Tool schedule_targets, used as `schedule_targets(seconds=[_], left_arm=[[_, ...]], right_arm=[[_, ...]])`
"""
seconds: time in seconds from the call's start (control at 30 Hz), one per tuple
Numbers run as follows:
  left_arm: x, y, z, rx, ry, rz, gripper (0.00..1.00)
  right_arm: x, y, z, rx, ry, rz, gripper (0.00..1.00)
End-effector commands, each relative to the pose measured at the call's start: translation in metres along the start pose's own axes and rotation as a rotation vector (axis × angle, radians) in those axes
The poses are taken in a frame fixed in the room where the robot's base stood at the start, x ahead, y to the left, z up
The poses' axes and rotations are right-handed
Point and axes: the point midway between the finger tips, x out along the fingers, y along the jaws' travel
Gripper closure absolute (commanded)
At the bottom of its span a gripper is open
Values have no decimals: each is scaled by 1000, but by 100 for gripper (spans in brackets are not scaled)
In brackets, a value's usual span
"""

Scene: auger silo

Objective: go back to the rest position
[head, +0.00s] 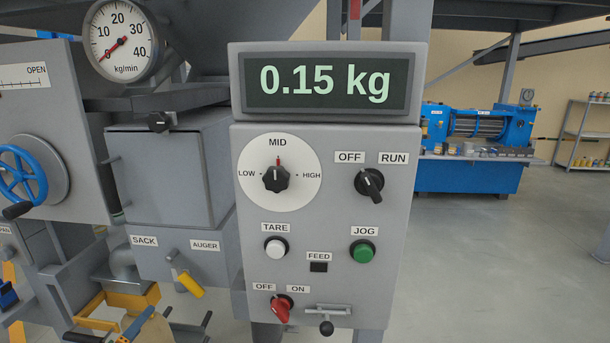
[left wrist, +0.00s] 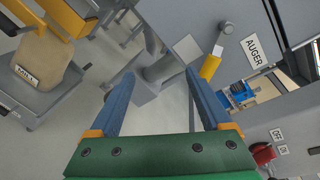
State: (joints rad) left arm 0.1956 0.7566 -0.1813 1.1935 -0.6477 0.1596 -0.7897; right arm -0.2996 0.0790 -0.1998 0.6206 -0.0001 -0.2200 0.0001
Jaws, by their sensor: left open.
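My left gripper (head: 125,324) shows at the bottom left of the head view, low by the sack clamp and below the yellow lever (head: 188,283). In the left wrist view its two blue fingers (left wrist: 158,82) are spread, with nothing between them. The lever also shows in the left wrist view (left wrist: 210,66), beyond the fingertips and apart from them. A beige sack (left wrist: 43,58) stands to the left of the fingers in the left wrist view. My right gripper is in neither view.
The control panel (head: 325,230) is close in the middle, with a display (head: 325,82) reading 0.15 kg. A red switch (head: 281,309) and a small handle (head: 327,325) stick out low. A blue handwheel (head: 20,175) is at left. Open floor (head: 500,260) lies to the right.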

Motion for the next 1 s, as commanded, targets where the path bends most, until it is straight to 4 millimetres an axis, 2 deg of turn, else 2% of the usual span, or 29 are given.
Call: schedule_targets(seconds=[0.03, 0.1, 0.17, 0.2, 0.27, 0.33, 0.4, 0.5, 0.6, 0.7, 0.8, 1.0], left_arm=[[-9, 43, -34, -197, 9, 104, 19], [-30, 98, -82, -465, -2, 259, 19], [-55, 139, -124, -676, -26, 395, 19], [-75, 164, -154, -805, -49, 488, 19], [-111, 196, -198, -985, -94, 631, 19], [-158, 225, -250, -1176, -163, 801, 19], [-209, 244, -298, -1342, -247, 967, 19], [-277, 254, -356, -1516, -374, 1175, 19], [-327, 254, -393, -1621, -482, 1321, 19], [-353, 251, -411, -1669, -544, 1398, 19], [-360, 250, -416, -1681, -562, 1417, 19], [-360, 250, -416, -1681, -562, 1417, 19]], right_arm=[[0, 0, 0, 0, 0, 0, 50], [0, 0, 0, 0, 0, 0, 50], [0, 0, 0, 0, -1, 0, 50], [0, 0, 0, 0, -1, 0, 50], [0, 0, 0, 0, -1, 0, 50], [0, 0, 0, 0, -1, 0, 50], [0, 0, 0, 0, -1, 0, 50], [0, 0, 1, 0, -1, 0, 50], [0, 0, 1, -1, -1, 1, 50], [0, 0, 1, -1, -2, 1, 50], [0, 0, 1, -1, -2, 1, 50], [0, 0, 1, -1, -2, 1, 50]])
